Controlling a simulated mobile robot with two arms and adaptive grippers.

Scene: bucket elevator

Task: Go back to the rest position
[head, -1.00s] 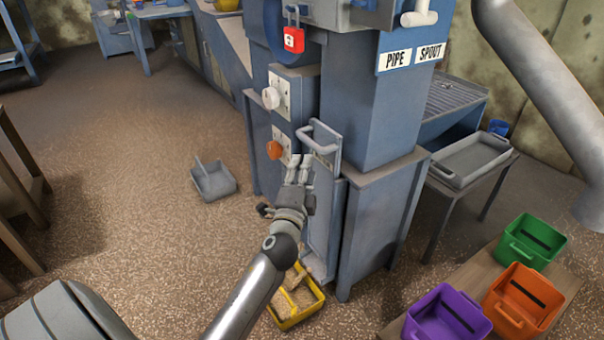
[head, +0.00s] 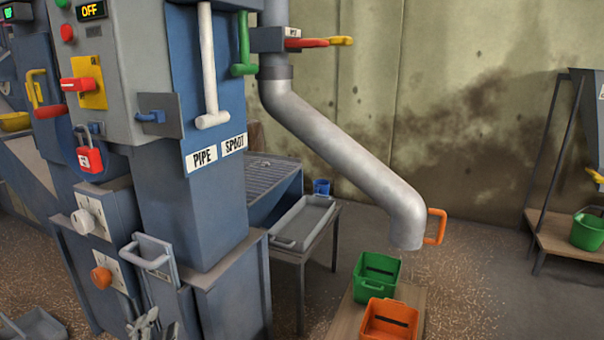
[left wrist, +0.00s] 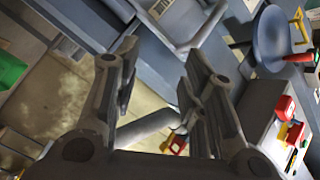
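My left gripper (head: 152,326) shows at the bottom edge of the head view, in front of the blue elevator cabinet and just below the grey handle (head: 150,262). The left wrist view shows its two fingers (left wrist: 158,75) spread apart with nothing between them. Whether the gripper touches the cabinet is hard to tell. My right gripper is in neither current view.
The elevator (head: 190,215) fills the left side, with a red padlock (head: 90,158) and an OFF display (head: 91,11). A grey spout pipe (head: 345,145) ends above a green bin (head: 377,279) and an orange bin (head: 389,321). A tray (head: 303,222) stands behind.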

